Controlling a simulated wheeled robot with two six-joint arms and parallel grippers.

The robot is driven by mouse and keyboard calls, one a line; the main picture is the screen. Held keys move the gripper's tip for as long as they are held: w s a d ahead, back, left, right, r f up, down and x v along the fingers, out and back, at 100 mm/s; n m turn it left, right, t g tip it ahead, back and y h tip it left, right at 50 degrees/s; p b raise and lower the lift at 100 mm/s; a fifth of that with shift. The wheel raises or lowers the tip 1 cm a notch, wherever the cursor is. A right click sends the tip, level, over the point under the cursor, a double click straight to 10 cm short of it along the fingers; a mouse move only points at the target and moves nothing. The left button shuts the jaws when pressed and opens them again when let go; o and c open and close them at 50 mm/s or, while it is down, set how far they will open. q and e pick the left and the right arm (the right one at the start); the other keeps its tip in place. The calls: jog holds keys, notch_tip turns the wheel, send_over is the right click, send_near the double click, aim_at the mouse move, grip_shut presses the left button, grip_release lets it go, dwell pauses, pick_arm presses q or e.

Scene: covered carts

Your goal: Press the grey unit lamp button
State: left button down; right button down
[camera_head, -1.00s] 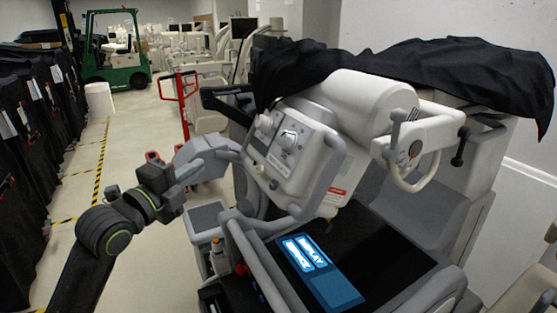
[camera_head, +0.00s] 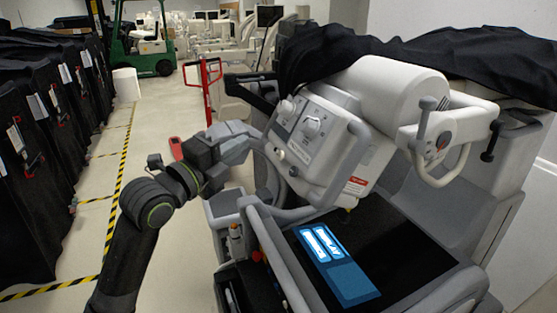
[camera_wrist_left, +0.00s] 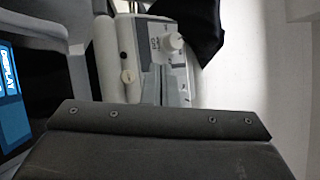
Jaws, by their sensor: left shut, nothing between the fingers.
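I cannot tell from any label which control is the lamp button. My left gripper (camera_head: 254,138) is shut and empty, just left of the panel; contact is not clear. Its dark body fills the bottom of the wrist view. My right gripper is not in view.
Below the panel is a dark tray with a blue display (camera_head: 335,262). A black cover (camera_head: 420,55) drapes over the unit. Black covered carts (camera_head: 45,130) line the left, with a green forklift (camera_head: 140,38) behind.

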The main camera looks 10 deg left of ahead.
aim_at(283, 147)
pick_arm(q)
jog(key=shift+w+d+f+b, duration=0.5)
jog(key=shift+d, duration=0.2)
jog(key=shift+w+d+f+b, duration=0.45)
jog(key=shift+d+f+b, duration=0.1)
jog(key=shift+d, duration=0.15)
jog(key=shift+w+d+f+b, duration=0.45)
jog(key=shift+w+d+b, duration=0.05)
jog(key=shift+d, duration=0.2)
dwell(0.5)
jog(key=shift+w+d+f+b, duration=0.15)
jog(key=shift+w+d+b, duration=0.05)
jog(key=shift+d+b, duration=0.2)
jog(key=shift+w+d+f+b, duration=0.15)
jog(key=shift+d+f+b, duration=0.1)
jog(key=shift+b, duration=0.2)
dwell(0.5)
jog(key=shift+a+r, duration=0.1)
jog(key=shift+s+a+r+p, duration=0.35)
jog(key=shift+s+a, duration=0.05)
jog(key=shift+a, duration=0.15)
dwell(0.4)
